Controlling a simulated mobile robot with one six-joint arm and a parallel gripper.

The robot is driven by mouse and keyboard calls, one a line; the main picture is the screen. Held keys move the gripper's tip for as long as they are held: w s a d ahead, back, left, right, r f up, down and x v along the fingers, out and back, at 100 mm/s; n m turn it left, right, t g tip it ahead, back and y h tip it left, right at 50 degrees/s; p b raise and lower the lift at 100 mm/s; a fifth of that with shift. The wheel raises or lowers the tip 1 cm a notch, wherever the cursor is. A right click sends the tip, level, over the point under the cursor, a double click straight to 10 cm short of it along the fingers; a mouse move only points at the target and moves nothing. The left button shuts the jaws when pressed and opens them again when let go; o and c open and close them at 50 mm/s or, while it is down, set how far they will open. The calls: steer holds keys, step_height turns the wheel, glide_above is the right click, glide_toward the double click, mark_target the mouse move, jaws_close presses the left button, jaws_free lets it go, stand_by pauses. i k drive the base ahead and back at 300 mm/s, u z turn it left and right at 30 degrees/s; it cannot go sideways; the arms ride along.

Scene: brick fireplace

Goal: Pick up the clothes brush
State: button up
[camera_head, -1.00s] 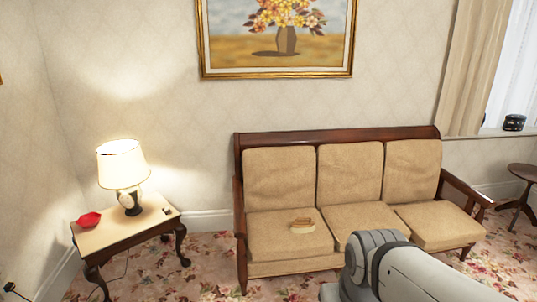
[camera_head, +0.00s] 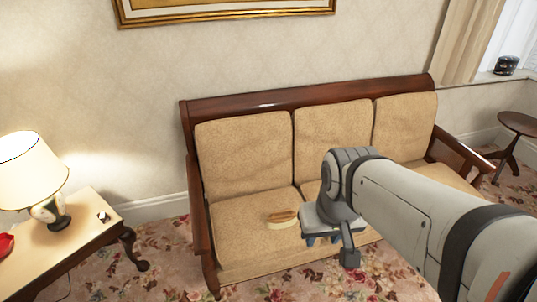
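The clothes brush (camera_head: 283,218) is a small oval thing with a brown back and a pale edge. It lies on the left seat cushion of the sofa (camera_head: 238,233), toward the cushion's right side. My gripper (camera_head: 330,252) is at the end of my grey arm, in front of the sofa and to the right of the brush in the picture. It points downward and looks apart from the brush. Its fingers are small and partly hidden by the wrist, so I cannot tell whether they are open or shut.
The sofa's wooden left armrest (camera_head: 199,225) and backrest rail bound the seat. A side table (camera_head: 92,213) with a lit lamp (camera_head: 30,175) and a red object (camera_head: 6,245) stands at left. A small round table (camera_head: 518,124) is at far right. Floral carpet lies in front.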

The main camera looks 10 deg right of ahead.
mark_target(280, 219)
steer(key=i, duration=1.15)
steer(key=z, duration=0.05)
